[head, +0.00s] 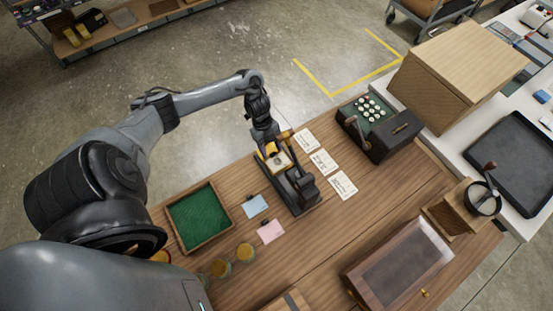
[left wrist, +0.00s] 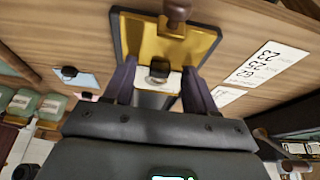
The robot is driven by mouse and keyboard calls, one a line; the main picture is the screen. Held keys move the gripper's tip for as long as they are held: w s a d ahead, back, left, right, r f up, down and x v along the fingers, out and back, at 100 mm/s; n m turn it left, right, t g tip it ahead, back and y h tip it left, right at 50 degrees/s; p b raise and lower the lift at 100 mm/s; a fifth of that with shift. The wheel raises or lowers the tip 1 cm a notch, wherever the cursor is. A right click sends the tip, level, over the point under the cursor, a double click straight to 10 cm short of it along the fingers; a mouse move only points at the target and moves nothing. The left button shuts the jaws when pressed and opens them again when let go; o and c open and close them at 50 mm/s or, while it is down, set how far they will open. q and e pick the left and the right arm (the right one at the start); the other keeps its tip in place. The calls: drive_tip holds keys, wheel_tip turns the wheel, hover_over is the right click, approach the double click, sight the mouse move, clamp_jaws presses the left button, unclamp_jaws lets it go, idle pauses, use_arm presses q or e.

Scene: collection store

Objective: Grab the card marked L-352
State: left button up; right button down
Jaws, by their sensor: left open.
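My left gripper (left wrist: 160,88) is open, its dark fingers on either side of a pale card (left wrist: 172,82) with a black knob. The card lies at a yellow plate (left wrist: 150,45) of a dark device; the head view shows this dark device (head: 300,190) under my left gripper (head: 277,158). I cannot tell whether the fingers touch the card. A blue card (head: 255,206) and a pink card (head: 270,231), each with a dark knob, lie on the table. No L-352 marking is legible. My right gripper is not in view.
White printed cards (head: 323,161) lie right of the device. A green-lined tray (head: 198,217) is left, with small round containers (head: 220,267) in front. A dark keyed machine (head: 378,128) stands behind right; a glass-topped case (head: 398,264) is at front right.

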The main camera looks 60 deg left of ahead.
use_arm(q)
drive_tip(key=shift+f, duration=0.1)
clamp_jaws()
idle(0.3)
